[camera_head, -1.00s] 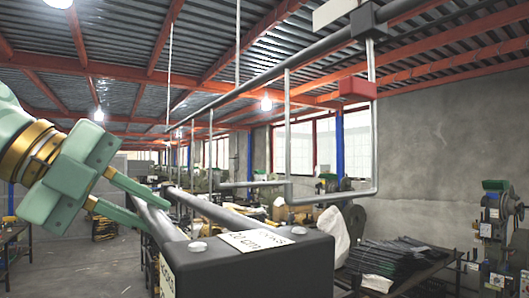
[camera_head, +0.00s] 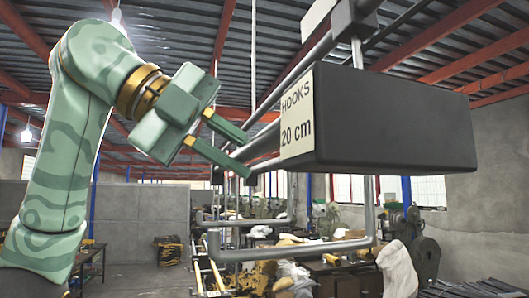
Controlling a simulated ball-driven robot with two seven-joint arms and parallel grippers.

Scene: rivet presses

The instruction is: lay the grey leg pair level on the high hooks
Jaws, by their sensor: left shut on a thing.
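My left gripper (camera_head: 238,150) is shut on the tubes just left of the block. The pair is in the air, and its far end is hidden. A grey hook (camera_head: 292,251) hangs beyond, its bottom bar lower in the picture than the pair; the block covers part of its upright. Another hook shows farther back. I cannot tell whether the pair is level. My right gripper is not in view.
An overhead grey rail (camera_head: 305,68) with a dark bracket (camera_head: 357,14) runs above and behind the block. A white sack (camera_head: 397,268) and cluttered benches stand below on the right. The floor at the lower left looks open.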

